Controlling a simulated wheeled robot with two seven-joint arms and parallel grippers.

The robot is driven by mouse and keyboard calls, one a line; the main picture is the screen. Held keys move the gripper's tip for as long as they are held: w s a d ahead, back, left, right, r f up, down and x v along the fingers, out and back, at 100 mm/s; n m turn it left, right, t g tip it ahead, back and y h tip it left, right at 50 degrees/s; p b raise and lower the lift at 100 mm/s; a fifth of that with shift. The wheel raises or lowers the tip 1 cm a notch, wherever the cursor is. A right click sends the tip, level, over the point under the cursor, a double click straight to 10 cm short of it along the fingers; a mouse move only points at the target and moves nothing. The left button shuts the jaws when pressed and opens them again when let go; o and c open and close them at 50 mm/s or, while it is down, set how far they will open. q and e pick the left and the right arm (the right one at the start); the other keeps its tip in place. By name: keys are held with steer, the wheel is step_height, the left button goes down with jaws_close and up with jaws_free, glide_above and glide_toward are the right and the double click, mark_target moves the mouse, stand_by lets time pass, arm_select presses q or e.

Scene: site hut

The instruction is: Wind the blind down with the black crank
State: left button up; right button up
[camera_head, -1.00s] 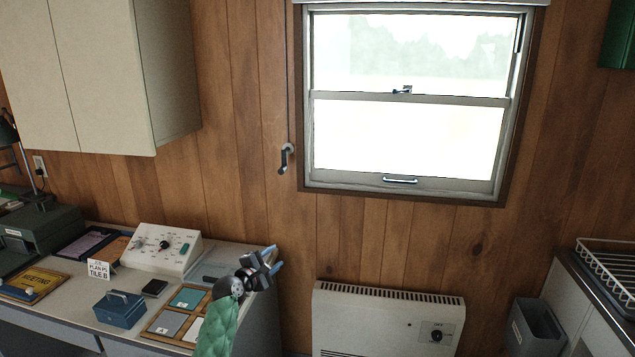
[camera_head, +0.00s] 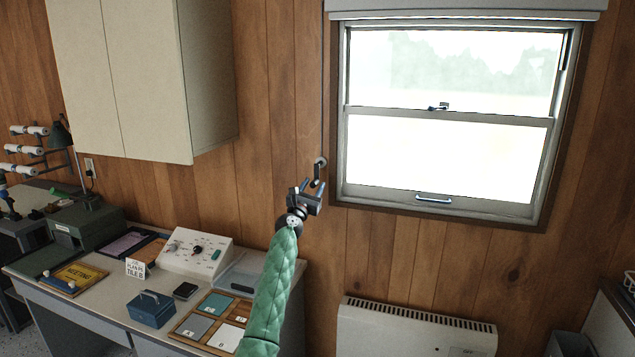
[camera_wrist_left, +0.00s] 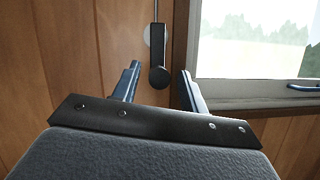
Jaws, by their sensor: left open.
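The black crank (camera_head: 318,172) hangs on the wood-panelled wall at the lower end of a thin rod, just left of the window. The blind (camera_head: 465,12) is rolled up at the top of the window (camera_head: 445,120), and its lower edge shows above the glass. My left gripper (camera_head: 309,187) is open and empty, close to the crank and slightly below it in the head view. In the left wrist view the crank's dark knob (camera_wrist_left: 158,78) shows between the two blue fingertips, beyond them or level with them; I cannot tell which. My right gripper is not in view.
A desk (camera_head: 110,285) at the left carries a blue cash box (camera_head: 151,309), a control panel (camera_head: 195,255) and a wooden tile tray (camera_head: 176,331). A cream cabinet (camera_head: 150,80) hangs above it. A white heater (camera_head: 415,330) stands below the window.

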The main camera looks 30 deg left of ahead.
mark_target(317, 179)
arm_select(q)
steer(key=shift+x, duration=1.5)
steer(key=shift+a, duration=0.1)
steer(key=c, duration=0.9)
